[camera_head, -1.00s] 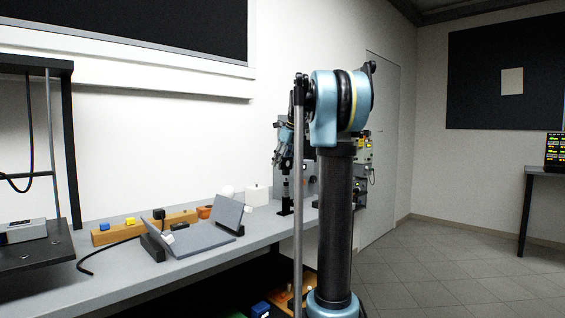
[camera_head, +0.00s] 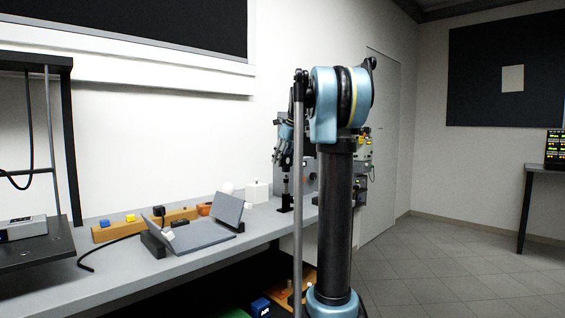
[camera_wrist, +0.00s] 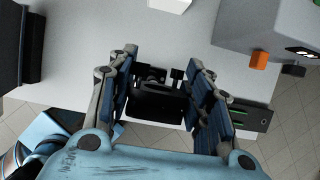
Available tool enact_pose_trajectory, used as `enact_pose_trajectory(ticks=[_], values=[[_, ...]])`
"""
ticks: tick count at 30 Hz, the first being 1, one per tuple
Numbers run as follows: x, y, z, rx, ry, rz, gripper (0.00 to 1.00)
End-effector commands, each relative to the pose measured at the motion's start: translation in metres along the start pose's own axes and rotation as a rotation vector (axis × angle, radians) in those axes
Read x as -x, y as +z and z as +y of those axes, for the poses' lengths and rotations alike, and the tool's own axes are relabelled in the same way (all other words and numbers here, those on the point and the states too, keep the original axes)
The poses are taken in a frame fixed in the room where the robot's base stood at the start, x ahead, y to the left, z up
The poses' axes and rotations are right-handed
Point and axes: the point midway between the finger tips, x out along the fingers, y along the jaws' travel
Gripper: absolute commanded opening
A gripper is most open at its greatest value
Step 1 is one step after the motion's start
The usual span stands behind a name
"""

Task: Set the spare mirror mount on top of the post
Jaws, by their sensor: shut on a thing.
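My gripper (camera_wrist: 160,92) is shut on the dark mirror mount (camera_wrist: 155,103), which sits between its blue-padded fingers in the wrist view. In the head view my gripper (camera_head: 284,160) points down over the bench, behind my own arm. The dark post (camera_head: 286,188) stands upright on a black base on the bench, directly below the gripper. The mount is small and dark in the head view, so I cannot tell whether it touches the post top. In the wrist view the mount and fingers hide the post.
Instruments (camera_head: 361,160) stand close on the right. In the wrist view an orange block (camera_wrist: 260,60) lies at right.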

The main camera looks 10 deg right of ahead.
Motion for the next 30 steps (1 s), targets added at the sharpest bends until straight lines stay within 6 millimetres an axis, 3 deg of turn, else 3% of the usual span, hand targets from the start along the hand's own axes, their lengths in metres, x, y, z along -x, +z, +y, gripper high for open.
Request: enact_pose_trajectory(ticks=[30], values=[[-0.015, -0.006, 0.0, 0.0, 0.0, 0.0, 0.13]])
